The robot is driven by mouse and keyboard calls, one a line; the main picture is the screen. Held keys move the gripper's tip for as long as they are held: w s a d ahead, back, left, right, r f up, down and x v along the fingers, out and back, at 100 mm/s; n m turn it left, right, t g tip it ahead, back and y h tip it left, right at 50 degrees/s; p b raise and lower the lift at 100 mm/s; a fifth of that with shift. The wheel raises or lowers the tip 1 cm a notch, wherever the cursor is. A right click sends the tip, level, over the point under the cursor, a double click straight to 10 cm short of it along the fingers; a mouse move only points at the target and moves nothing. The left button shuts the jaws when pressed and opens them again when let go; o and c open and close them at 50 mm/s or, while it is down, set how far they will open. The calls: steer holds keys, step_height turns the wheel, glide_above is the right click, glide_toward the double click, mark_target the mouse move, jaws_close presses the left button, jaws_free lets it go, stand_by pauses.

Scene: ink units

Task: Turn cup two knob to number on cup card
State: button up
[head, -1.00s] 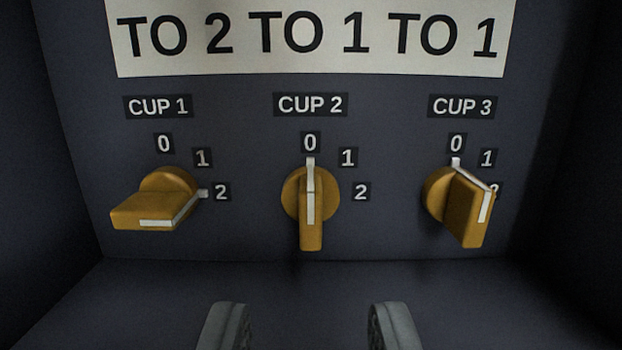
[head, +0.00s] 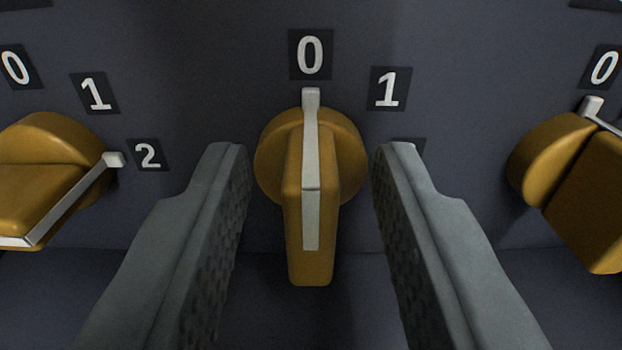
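The cup two knob (head: 311,180) is orange-yellow with a white pointer line, in the middle of the head view. Its pointer stands upright at the label 0 (head: 310,55). The label 1 (head: 388,89) is up and right of it; its label 2 is mostly hidden behind my right finger. My gripper (head: 310,160) is open, with one grey finger on each side of the knob's grip. Gaps show between both fingers and the knob. The cup card is out of view now.
The cup 1 knob (head: 45,185) is at the left, its pointer towards its 2 (head: 148,155). The cup 3 knob (head: 575,185) is at the right edge, partly cut off, its pointer near its 0 (head: 605,67). Both stand outside my fingers. A ledge runs below the panel.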

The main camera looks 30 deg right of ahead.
jaws_close()
steer(key=shift+m, duration=0.4)
steer(key=m, duration=0.3)
steer(key=shift+s+d+m, duration=0.1)
steer(key=shift+d+m, duration=0.1)
steer(key=shift+m, duration=0.1)
steer(key=shift+s+d+f+m, duration=0.1)
steer(key=shift+f+m, duration=0.05)
steer(key=shift+m, duration=1.95)
jaws_free()
